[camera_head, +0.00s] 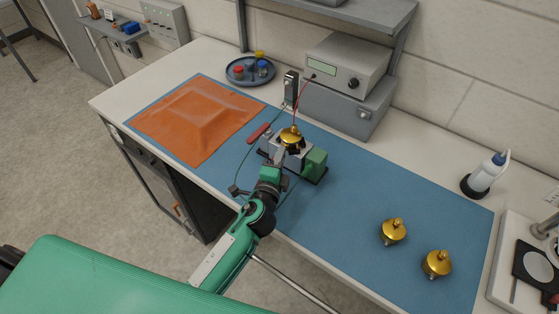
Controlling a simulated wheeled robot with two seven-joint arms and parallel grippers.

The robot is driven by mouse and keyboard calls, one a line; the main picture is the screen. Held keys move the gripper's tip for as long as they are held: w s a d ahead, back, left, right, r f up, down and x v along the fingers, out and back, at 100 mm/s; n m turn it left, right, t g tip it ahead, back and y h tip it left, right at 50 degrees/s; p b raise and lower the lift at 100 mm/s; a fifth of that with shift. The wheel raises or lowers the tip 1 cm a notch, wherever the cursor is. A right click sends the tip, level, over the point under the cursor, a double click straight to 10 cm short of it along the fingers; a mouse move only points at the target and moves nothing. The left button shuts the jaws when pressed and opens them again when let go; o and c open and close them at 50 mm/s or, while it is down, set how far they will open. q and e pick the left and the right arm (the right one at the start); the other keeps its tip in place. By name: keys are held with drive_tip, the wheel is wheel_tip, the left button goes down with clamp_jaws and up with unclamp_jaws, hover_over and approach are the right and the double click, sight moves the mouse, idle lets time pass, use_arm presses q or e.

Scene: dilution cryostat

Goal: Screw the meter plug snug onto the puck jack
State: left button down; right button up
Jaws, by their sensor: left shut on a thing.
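A gold puck (291,135) sits upright in the small grey and green vise (315,163) on the blue mat. My left gripper (284,156) reaches in from the lower left, right at the near side of this puck. It is shut on what looks like the meter plug, small and mostly hidden by the fingers. Whether plug and jack touch, or are threaded together, I cannot tell. The meter (347,68) stands behind, and a thin red lead (299,97) runs from it down toward the puck's top. My right gripper is not in view.
Two more gold pucks (393,231) (437,263) stand at the mat's right. An orange cover (197,119) lies at left. A dark tray (249,78) with small coloured items and a white bottle (487,174) stand behind. A thin green cable (250,150) loops beside my gripper.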

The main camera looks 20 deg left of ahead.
use_arm(q)
drive_tip(key=shift+w+r+m+t+b, duration=0.1)
drive_tip(key=shift+r+m+t+b, duration=0.1)
drive_tip(key=shift+m+b, duration=0.3)
drive_tip(key=shift+r+m+t+b, duration=0.1)
drive_tip(key=shift+m+t+b, duration=0.15)
drive_tip(key=shift+m, duration=0.35)
drive_tip(key=m+b, duration=0.2)
drive_tip(key=m, duration=0.1)
drive_tip(key=m+t+b, duration=0.1)
drive_tip(key=m+b, duration=0.1)
drive_tip(key=shift+a+f+h, duration=0.1)
drive_tip(key=shift+f+h, duration=0.15)
drive_tip(key=shift+h, duration=0.05)
